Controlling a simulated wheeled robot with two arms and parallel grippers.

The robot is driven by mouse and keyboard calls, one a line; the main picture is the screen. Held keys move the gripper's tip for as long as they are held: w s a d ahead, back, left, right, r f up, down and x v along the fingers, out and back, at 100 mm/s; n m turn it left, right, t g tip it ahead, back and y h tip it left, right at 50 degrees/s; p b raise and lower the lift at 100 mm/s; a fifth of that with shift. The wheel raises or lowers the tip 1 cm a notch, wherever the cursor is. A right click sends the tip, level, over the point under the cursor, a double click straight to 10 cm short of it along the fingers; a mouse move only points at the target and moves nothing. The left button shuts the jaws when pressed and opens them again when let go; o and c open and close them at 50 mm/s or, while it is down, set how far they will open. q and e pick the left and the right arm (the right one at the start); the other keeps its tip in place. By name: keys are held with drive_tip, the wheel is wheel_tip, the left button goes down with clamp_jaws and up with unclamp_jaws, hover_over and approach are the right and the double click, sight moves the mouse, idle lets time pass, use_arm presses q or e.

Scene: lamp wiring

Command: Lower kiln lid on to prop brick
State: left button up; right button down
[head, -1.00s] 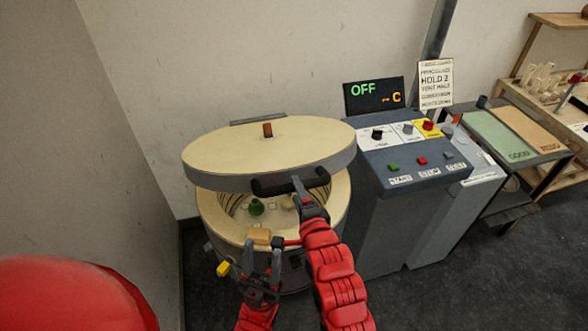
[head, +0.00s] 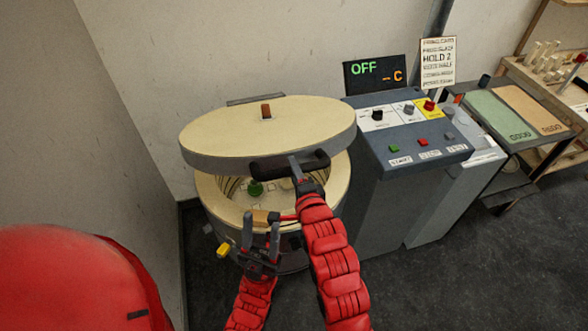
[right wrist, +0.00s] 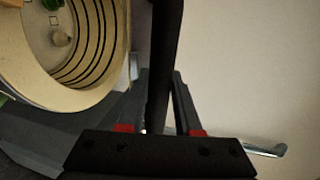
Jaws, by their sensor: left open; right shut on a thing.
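The kiln lid (head: 225,135) is a cream disc with a grey rim, tilted open above the round kiln (head: 212,205). My right gripper (head: 305,168) is shut on the lid's black handle (head: 265,170); the dark bar (right wrist: 166,50) also runs between its fingers (right wrist: 160,100) in the right wrist view. The tan prop brick (head: 261,217) sits on the kiln's front rim, with a visible gap below the lid. My left gripper (head: 261,230) is open just in front of the brick, fingers pointing up; whether it touches the brick I cannot tell.
A green piece (head: 256,188) stands inside the kiln. A yellow block (head: 223,250) shows at the kiln's front left. The grey control console (head: 420,150) stands close on the right, its display (head: 375,73) reading OFF. Walls are behind and left.

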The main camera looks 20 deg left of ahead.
drive_tip(key=s+d+f+t+y+b, duration=0.1)
drive_tip(key=s+f+b, duration=0.1)
drive_tip(key=f+b, duration=0.8)
drive_tip(key=s+d+f+t+y+b, duration=0.1)
drive_tip(key=s+d+f+t+b, duration=0.1)
drive_tip(key=f+b, duration=0.9)
drive_tip(key=shift+s+f, duration=0.2)
drive_tip(key=shift+f, duration=0.05)
drive_tip(key=c, duration=0.6)
unclamp_jaws()
drive_tip(key=shift+r, duration=0.1)
